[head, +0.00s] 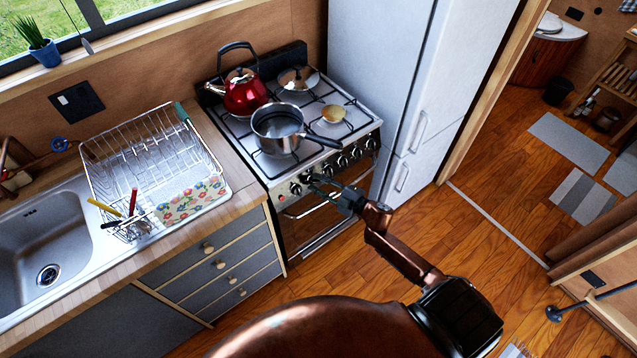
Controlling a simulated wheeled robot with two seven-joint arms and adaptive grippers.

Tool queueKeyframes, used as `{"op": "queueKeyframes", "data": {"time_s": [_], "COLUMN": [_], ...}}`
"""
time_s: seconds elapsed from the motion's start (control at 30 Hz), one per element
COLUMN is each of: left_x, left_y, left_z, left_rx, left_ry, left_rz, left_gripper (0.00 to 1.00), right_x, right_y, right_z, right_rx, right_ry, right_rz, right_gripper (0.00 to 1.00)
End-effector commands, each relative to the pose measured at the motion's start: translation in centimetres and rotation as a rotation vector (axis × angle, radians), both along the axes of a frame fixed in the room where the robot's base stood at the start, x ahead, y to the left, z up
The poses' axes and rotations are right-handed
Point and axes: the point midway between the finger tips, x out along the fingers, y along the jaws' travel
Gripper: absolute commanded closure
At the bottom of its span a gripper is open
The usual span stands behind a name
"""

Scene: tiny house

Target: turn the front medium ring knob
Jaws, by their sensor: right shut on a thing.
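The stove (320,160) has a row of dark knobs along its front panel, with several knobs (342,160) showing to the right of my gripper and one (296,189) at the left end. My right gripper (314,181) is at the left part of this row, shut on a knob there. The gripper partly hides that knob, so I cannot tell which way it is turned. My right arm reaches in from the lower right. My left gripper is not in view.
A steel saucepan (277,128) stands on the front left of the hob, its handle pointing right above the knobs. A red kettle (244,95) is behind it. A fridge (385,80) is close on the right. The oven handle (310,205) is below the gripper.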

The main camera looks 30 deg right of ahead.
Motion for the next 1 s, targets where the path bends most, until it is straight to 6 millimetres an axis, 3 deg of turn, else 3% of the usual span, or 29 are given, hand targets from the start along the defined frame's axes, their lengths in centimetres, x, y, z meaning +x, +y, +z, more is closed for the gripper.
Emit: {"op": "queueKeyframes", "data": {"time_s": [0.4, 0.97, 1.0], "left_x": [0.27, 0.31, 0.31], "left_y": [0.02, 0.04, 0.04], "left_z": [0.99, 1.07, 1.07], "left_rx": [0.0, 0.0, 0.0], "left_ry": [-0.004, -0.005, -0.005], "left_rz": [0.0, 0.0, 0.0], "left_gripper": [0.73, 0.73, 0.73], "right_x": [-0.01, 0.0, 0.0], "right_y": [0.08, 0.12, 0.12], "right_z": [0.01, -0.08, -0.08], "right_rx": [-0.185, -0.21, -0.209], "right_ry": [-0.014, -0.017, -0.016], "right_rz": [0.063, 0.072, 0.071], "right_gripper": [0.97, 0.97, 0.71]}}
